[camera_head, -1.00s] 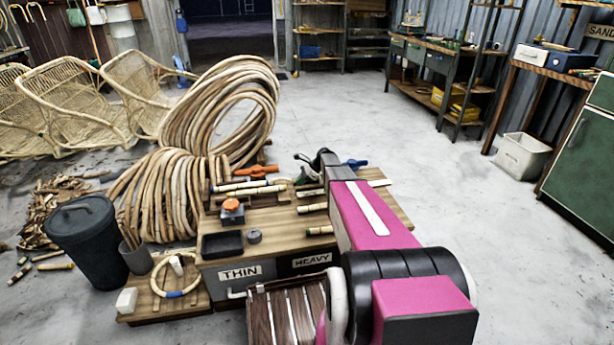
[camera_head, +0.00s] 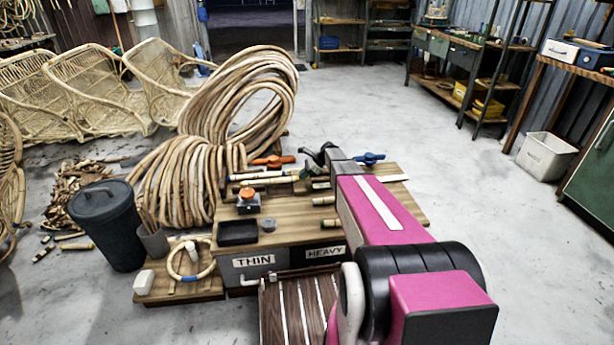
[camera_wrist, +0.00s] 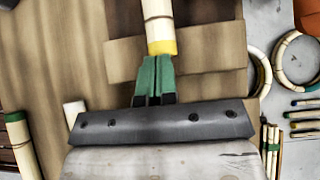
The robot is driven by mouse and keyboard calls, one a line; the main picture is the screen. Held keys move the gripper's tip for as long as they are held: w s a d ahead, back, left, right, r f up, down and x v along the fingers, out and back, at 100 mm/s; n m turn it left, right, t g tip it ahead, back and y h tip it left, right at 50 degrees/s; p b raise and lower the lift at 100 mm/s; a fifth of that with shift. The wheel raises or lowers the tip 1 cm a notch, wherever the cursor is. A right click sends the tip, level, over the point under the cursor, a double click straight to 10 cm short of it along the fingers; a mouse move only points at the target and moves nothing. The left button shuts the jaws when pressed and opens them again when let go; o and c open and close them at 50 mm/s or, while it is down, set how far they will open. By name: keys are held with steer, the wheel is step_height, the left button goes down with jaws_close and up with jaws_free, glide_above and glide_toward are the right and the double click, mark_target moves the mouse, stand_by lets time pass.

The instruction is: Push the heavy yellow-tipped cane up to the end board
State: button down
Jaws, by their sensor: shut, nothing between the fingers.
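The yellow-tipped cane (camera_wrist: 160,22) runs up out of the top of the wrist view, its yellow band (camera_wrist: 162,47) at the near end. My gripper (camera_wrist: 156,62) is shut and empty, its green fingertips right at that yellow end, apparently touching it. The cane lies over a brown wooden block (camera_wrist: 122,60) on the workbench (camera_head: 290,228). In the head view, my arm covers part of the bench and I cannot clearly pick out the yellow tip. I cannot identify the end board with certainty in either view.
An orange-topped jar (camera_head: 247,201) and a black tray (camera_head: 237,233) stand on the bench. Large cane coils (camera_head: 240,100) rise behind it.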

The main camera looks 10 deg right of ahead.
mark_target(287, 178)
steer(key=a, duration=0.6)
steer(key=shift+a, duration=0.4)
steer(key=v, duration=1.1)
steer(key=shift+d, duration=0.1)
